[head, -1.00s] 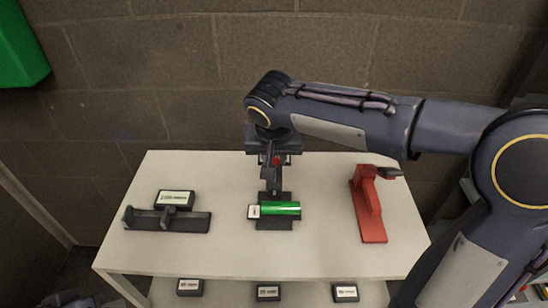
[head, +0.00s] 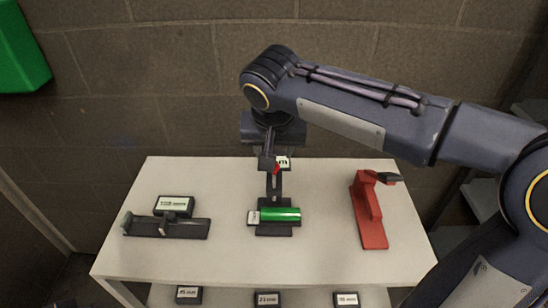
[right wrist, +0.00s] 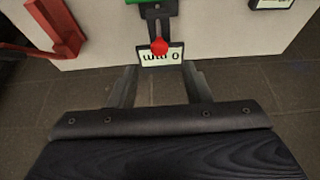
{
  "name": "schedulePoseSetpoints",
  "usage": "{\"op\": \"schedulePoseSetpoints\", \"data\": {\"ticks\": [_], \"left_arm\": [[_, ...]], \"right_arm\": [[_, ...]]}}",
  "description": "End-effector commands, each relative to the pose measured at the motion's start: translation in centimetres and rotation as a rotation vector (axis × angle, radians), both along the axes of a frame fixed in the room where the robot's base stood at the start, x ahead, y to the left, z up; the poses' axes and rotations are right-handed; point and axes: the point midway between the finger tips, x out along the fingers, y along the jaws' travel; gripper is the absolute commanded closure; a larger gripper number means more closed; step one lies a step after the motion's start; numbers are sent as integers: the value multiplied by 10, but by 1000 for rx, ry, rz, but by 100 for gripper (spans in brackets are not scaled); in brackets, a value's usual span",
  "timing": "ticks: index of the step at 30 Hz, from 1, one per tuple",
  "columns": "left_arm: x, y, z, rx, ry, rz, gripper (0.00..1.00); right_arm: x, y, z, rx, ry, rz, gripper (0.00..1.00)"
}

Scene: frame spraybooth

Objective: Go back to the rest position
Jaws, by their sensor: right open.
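My right arm reaches in from the right in the head view. Its gripper (head: 268,162) hangs over the back of the table, behind the green cylinder (head: 282,215). In the right wrist view the gripper (right wrist: 158,90) has its two fingers well apart, with nothing between them. The green cylinder lies on a black stand (head: 274,232) with a white block at its left end; its edge shows in the right wrist view. A white display (right wrist: 162,58) and a red knob (right wrist: 159,46) are just beyond the fingers, apart from them. My left gripper is not in view.
A red stand (head: 370,215) is on the table's right and a black slide fixture (head: 180,228) on its left, with a labelled box (head: 174,206) behind. Labelled boxes sit on the lower shelf (head: 220,297). A block wall is behind; a green box (head: 20,50) hangs upper left.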

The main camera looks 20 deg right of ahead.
Motion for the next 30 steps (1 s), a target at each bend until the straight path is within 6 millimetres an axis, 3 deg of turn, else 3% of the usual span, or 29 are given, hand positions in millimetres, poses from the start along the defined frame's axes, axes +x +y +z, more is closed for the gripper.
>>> {"op": "schedulePoseSetpoints", "data": {"ticks": [6, 22, 26, 30], "left_arm": [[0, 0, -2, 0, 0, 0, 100], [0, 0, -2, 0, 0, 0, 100], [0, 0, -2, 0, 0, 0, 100], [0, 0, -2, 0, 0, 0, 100]], "right_arm": [[-8, 2, 20, 0, 0, -1, 55], [-14, -5, 18, 7, 8, 6, 55], [-42, -37, 4, 56, 34, 47, 55], [-100, -75, -28, 160, 44, 118, 55]]}}
